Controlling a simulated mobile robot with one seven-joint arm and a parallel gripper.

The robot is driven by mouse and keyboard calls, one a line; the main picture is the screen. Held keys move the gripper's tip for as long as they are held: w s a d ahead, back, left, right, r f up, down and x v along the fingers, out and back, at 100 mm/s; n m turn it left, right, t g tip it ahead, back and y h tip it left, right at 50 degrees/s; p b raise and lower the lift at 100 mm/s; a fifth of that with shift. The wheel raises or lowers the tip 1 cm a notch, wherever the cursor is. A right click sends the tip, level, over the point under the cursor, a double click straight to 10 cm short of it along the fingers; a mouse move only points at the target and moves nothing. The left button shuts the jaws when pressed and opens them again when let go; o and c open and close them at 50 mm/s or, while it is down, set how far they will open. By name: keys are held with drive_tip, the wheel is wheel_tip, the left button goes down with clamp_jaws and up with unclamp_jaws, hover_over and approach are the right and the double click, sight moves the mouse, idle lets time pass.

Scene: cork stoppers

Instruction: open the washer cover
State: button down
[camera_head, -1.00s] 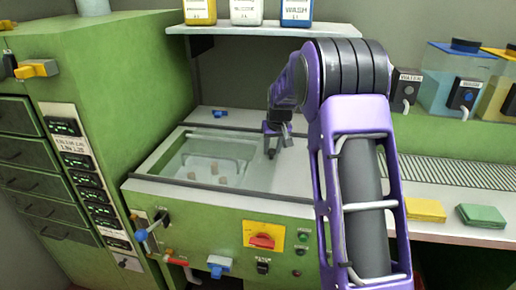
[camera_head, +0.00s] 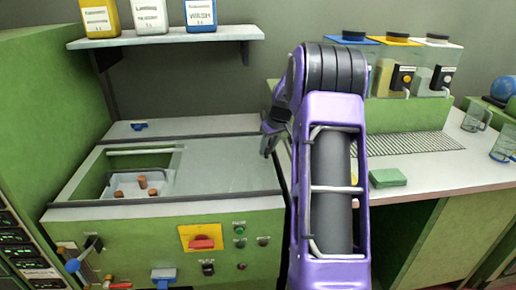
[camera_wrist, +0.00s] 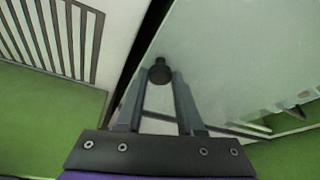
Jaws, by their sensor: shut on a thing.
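The washer cover (camera_head: 222,170) is a clear, greyish sliding panel lying over the right part of the washer (camera_head: 240,222). It also fills much of the wrist view (camera_wrist: 225,60). Left of the panel, the basin is uncovered, and a clear tray (camera_head: 126,181) in it holds several brown corks (camera_head: 153,192). My gripper (camera_head: 266,150) is at the cover's right end. In the wrist view, its two fingers (camera_wrist: 160,80) are shut on the cover's black knob (camera_wrist: 160,71). In the head view the knob is hidden behind my gripper.
A shelf (camera_head: 165,38) with bottles hangs above the washer. A ribbed drainboard (camera_head: 410,143) and a green sponge (camera_head: 388,178) lie to the right, with tanks (camera_head: 438,65) behind. Glass mugs (camera_head: 476,116) stand at the far right. A red switch (camera_head: 201,242) is on the front.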

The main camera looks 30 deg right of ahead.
drive_tip(key=shift+s+d, duration=0.1)
drive_tip(key=c, duration=0.5)
unclamp_jaws()
drive_tip(key=shift+c, duration=0.2)
drive_tip(key=p+v, duration=0.2)
drive_tip(key=v, duration=1.5)
drive_tip(key=shift+r, duration=0.15)
drive_tip(key=shift+s, duration=0.1)
